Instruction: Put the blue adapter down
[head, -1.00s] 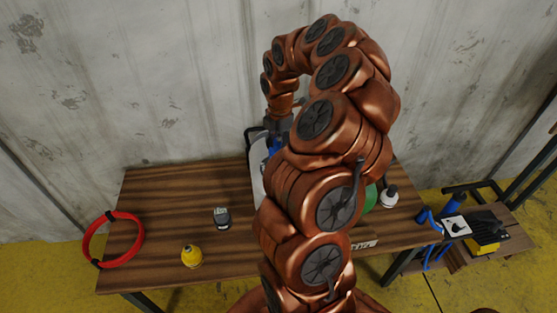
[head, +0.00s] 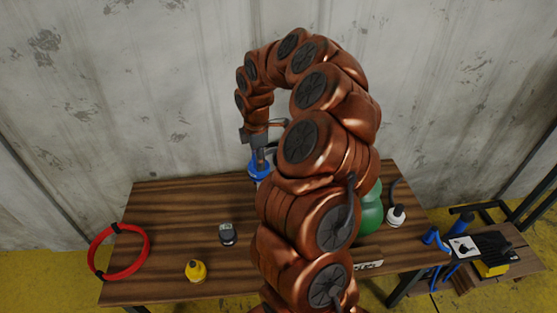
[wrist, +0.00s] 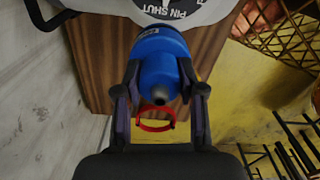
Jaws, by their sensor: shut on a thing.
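The blue adapter (wrist: 160,65) is between the two fingers of my gripper (wrist: 160,80) in the wrist view, with a dark tip pointing toward the camera. My gripper is shut on it. In the head view, my gripper (head: 259,158) points down at the back of the wooden table (head: 180,205), with the blue adapter (head: 259,172) at its fingertips. A white, rounded thing marked "PIN SHUT" (wrist: 205,10) lies beyond the adapter in the wrist view. I cannot tell whether the adapter touches it. My arm hides much of the table's middle.
A red ring (head: 93,258) lies at the table's left edge. A dark device (head: 228,234) and a yellow bottle (head: 195,271) stand on the left half. A green object (head: 370,212) and a white-and-black item (head: 396,216) are at the right. The back-left tabletop is clear.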

